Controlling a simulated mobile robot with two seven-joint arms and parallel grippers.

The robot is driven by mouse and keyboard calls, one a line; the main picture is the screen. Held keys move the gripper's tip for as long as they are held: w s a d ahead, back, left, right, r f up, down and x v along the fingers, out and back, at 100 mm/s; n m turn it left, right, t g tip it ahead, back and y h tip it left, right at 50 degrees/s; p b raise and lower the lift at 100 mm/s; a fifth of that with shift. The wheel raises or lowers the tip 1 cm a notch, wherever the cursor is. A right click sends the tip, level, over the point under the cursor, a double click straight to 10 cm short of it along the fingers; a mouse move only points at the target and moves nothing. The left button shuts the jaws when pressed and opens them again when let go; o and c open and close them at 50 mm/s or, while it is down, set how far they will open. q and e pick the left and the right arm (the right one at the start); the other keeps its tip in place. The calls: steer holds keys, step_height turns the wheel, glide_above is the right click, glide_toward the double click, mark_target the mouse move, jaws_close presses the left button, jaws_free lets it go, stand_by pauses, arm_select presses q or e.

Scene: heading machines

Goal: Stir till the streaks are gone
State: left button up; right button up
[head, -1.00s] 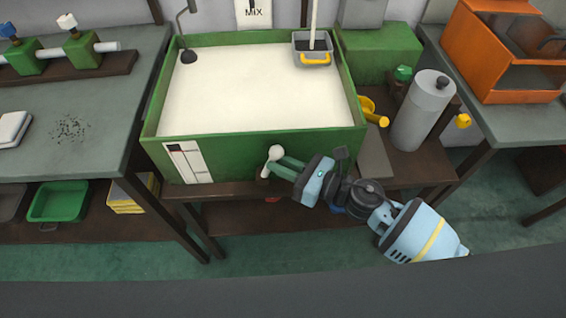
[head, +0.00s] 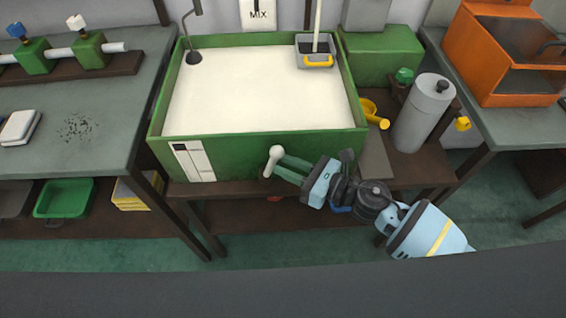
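A green mixing tub (head: 270,147) holds a smooth cream-white mass (head: 250,90); I make out no streaks in it at this size. A white lever with a ball knob (head: 275,152) stands at the tub's front, right of a white panel (head: 194,161). My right gripper (head: 272,168) reaches in from the right, its green fingers shut on the lever's stem below the knob. The fingers hide part of the stem. My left gripper is out of view.
A grey caddy (head: 303,60) with a yellow handle hangs at the tub's back right. A dark-footed rod (head: 194,57) stands at its back left. A grey cylinder (head: 423,115) and yellow scoop (head: 381,123) are to the right. A grey bench (head: 110,155) stands at left.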

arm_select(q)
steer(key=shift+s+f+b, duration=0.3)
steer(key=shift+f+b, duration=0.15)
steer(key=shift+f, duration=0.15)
arm_select(e)
steer(key=v, duration=0.6)
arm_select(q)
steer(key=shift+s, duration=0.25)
arm_select(e)
steer(key=shift+s, duration=0.1)
